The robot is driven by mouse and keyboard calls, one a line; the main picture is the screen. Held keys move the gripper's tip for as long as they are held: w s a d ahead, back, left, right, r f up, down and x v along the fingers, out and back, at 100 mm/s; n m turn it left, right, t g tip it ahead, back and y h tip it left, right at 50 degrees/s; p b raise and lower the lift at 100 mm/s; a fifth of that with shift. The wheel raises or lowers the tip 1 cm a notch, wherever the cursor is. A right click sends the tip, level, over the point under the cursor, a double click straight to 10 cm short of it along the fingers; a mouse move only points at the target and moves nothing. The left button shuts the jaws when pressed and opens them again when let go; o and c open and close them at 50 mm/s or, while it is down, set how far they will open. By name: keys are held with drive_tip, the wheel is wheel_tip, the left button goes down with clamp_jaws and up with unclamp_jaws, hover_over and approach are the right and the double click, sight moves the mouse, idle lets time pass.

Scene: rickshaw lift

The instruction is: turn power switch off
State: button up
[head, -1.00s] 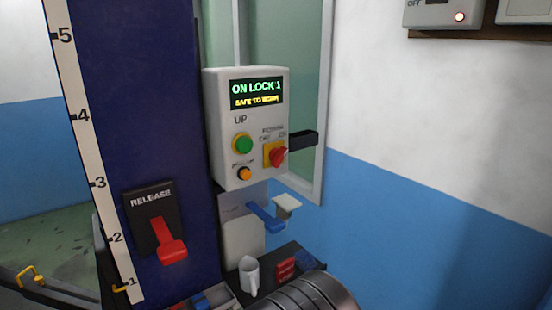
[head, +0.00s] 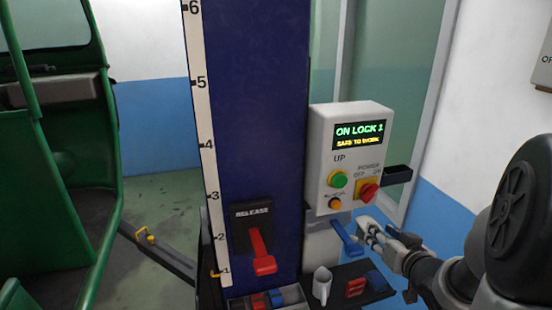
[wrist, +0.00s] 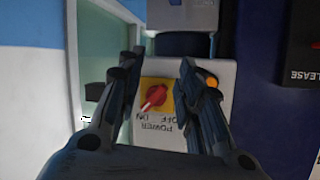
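The power switch is a red rotary knob (head: 369,191) on a yellow plate, on the grey control box (head: 326,150). The box's display (head: 360,135) reads "ON LOCK 1 / SAFE TO WORK". In the wrist view the labels appear upside down, and the knob (wrist: 153,97) is slanted, one end towards "ON". My gripper (head: 368,232) is below and right of the knob in the head view. In the wrist view my gripper (wrist: 156,66) is open, its fingers either side of the knob with nothing between them held. Contact with the box cannot be told.
A green UP button (head: 338,180) and a small orange button (head: 335,203) are beside the knob. A blue lever (head: 347,238) is below the box. A red release lever (head: 262,255) is on the blue column (head: 255,100).

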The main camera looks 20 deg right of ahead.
drive_tip(key=s+d+r+m+t+y+p, duration=0.3)
drive_tip(key=s+d+r+t+p, duration=0.15)
drive_tip(key=s, duration=0.35)
drive_tip(key=p, duration=0.1)
approach(373, 196)
drive_tip(key=w, duration=0.9)
drive_tip(key=shift+w, duration=0.2)
clamp_jaws()
